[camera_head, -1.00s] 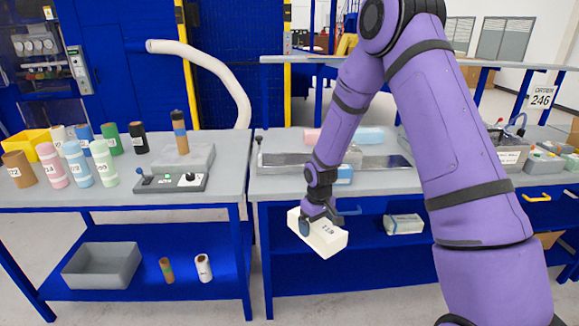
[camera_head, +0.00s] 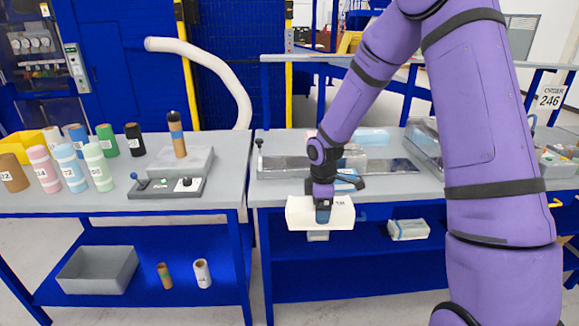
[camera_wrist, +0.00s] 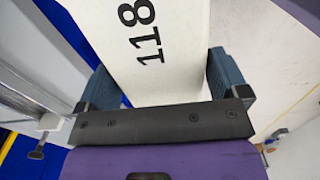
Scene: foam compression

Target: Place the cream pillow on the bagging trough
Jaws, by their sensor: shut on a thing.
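The cream pillow (camera_head: 300,213) is a pale block held in front of the right table's front edge, roughly level with the tabletop. It also shows in the wrist view (camera_wrist: 180,65), marked 118, between the two blue fingers. My gripper (camera_head: 323,212) is shut on it from above, and the middle of its near face is covered by a finger. A long shiny metal tray on the right table, which looks like the bagging trough (camera_head: 285,168), lies behind the pillow. My arm hides part of its middle.
Behind and beside the trough are a light blue pillow (camera_head: 372,137) and a grey bin (camera_head: 424,140). The left table carries several coloured rolls (camera_head: 97,167) and a grey device (camera_head: 175,185). A wrapped block (camera_head: 408,229) lies on the right table's lower shelf.

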